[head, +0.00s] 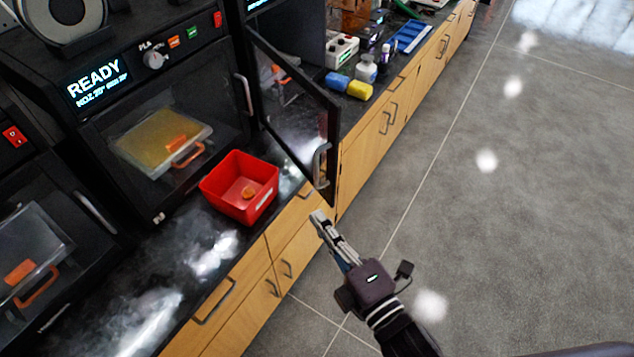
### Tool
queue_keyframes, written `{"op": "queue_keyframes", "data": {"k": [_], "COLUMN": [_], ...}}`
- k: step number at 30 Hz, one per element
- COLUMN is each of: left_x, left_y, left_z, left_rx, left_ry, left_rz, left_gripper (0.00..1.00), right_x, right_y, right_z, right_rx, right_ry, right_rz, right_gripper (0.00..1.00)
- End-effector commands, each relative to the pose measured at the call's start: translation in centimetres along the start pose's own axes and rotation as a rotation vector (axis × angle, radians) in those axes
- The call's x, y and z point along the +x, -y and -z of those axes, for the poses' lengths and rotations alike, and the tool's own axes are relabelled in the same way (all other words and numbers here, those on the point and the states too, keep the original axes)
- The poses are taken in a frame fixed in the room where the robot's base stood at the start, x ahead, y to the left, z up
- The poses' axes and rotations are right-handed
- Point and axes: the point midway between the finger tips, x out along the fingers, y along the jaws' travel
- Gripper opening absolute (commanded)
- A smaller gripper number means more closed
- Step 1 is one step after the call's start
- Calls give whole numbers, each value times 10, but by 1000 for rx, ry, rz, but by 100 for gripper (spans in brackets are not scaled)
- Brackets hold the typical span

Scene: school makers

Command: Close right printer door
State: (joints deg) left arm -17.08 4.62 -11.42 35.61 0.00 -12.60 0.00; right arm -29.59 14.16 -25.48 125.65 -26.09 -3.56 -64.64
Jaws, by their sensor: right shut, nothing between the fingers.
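The right printer door (299,105) is a dark-framed clear panel. It stands open, swung out over the counter edge, with a grey curved handle (320,163) near its free edge. The right printer (285,22) is cut off at the top of the head view, its interior partly hidden by the door. My right gripper (319,217) is shut and empty, just below the door's lower free corner in the picture. I cannot tell whether it touches the door. My left gripper is not in view.
A red bin (227,205) with a small orange item stands on the black counter. The middle printer (150,75) reads READY; its door is closed. Yellow and blue rolls, a white bottle (366,69) and a blue tray (411,36) lie beyond the open door. The grey floor at right is clear.

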Motion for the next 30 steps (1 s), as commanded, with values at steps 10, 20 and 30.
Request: {"op": "queue_keyframes", "data": {"k": [10,20,30], "left_x": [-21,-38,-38], "left_y": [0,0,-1], "left_z": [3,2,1], "left_rx": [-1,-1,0], "left_ry": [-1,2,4], "left_rz": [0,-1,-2], "left_gripper": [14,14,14], "right_x": [66,86,87], "right_y": [-4,-1,1], "right_z": [0,-32,-39], "right_rx": [2,1,2], "right_ry": [1,-1,0], "right_rz": [-1,1,1], "right_gripper": [0,0,0]}}
